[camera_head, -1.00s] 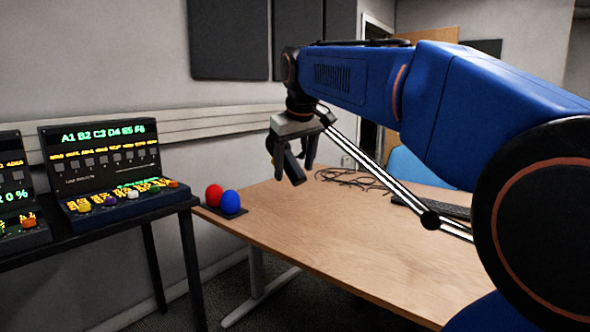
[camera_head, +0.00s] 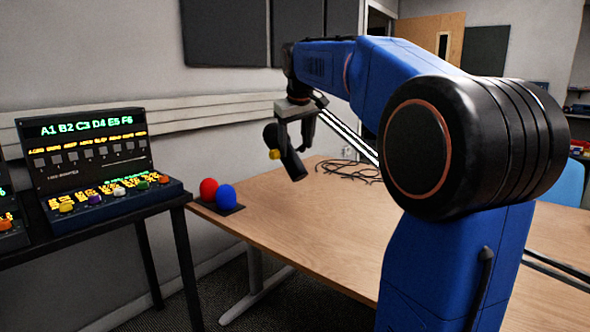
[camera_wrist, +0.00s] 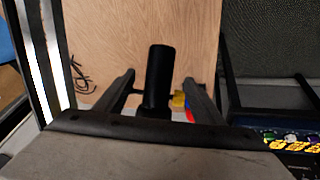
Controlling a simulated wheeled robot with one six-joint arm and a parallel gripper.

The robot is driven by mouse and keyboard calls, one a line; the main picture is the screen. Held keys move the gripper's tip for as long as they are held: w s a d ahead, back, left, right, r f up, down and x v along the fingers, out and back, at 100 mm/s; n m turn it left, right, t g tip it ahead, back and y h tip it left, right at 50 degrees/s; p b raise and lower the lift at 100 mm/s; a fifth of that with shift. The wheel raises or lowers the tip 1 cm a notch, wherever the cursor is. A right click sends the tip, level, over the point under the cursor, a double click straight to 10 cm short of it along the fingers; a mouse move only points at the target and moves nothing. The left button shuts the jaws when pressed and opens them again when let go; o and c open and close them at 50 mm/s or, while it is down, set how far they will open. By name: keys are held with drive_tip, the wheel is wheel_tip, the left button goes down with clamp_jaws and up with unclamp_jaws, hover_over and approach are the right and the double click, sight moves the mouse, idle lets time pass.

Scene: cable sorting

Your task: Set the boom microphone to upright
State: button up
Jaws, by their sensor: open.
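The boom microphone's black cylindrical body (camera_head: 290,158) hangs tilted over the table's far left side, with a yellow knob (camera_head: 274,154) beside it. Its pale, dark-edged boom (camera_head: 345,130) slopes down to the right behind my arm, which hides its lower end. My gripper (camera_head: 296,136) is open, pointing down, with its fingers around the upper part of the microphone. In the wrist view the black body (camera_wrist: 159,75) stands between my two fingers (camera_wrist: 160,88), with visible gaps on both sides. The boom (camera_wrist: 35,60) runs along the left edge there. Contact with the fingers is not clear.
A red ball (camera_head: 208,189) and a blue ball (camera_head: 226,195) sit at the left corner of the wooden table (camera_head: 280,240). Dark cables (camera_head: 350,170) lie farther back. A control panel (camera_head: 100,160) stands on a black table at left. The wooden table's front is clear.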

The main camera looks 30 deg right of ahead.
sight(295, 168)
drive_tip(key=x, duration=1)
drive_tip(key=shift+f, duration=0.1)
drive_tip(key=c, duration=1.5)
drive_tip(key=shift+c, duration=0.2)
